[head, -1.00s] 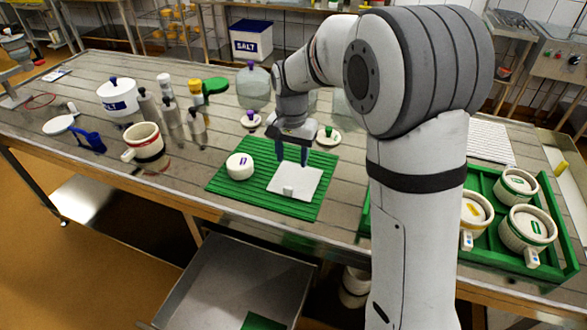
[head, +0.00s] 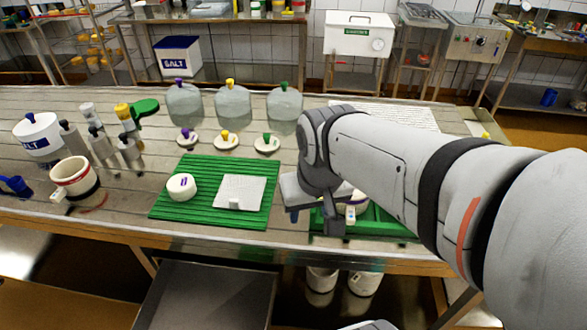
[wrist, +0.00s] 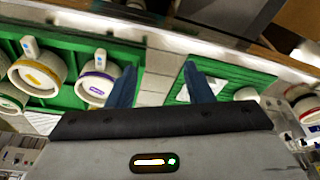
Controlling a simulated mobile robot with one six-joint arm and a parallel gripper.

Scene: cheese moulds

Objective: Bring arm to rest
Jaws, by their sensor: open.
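My gripper (head: 313,214) hangs at the front of the table, between the green ribbed mat and the green tray, with my arm reaching in from the right. In the wrist view my gripper (wrist: 160,84) has its two blue fingers apart with nothing between them. The green mat (head: 171,206) carries a white cheese with a purple mark (head: 181,186) and a white cloth square (head: 240,191). The mat (wrist: 238,76) also shows at the right of the wrist view. The green tray (head: 393,229) is mostly hidden behind my arm.
In the wrist view the tray (wrist: 75,92) holds moulds with yellow (wrist: 38,73) and purple (wrist: 97,82) bands. A red-banded mould (head: 75,180) stands left of the mat. Three lids, one yellow-knobbed (head: 226,142), and glass domes (head: 233,102) stand behind it. White buckets (head: 321,280) are below.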

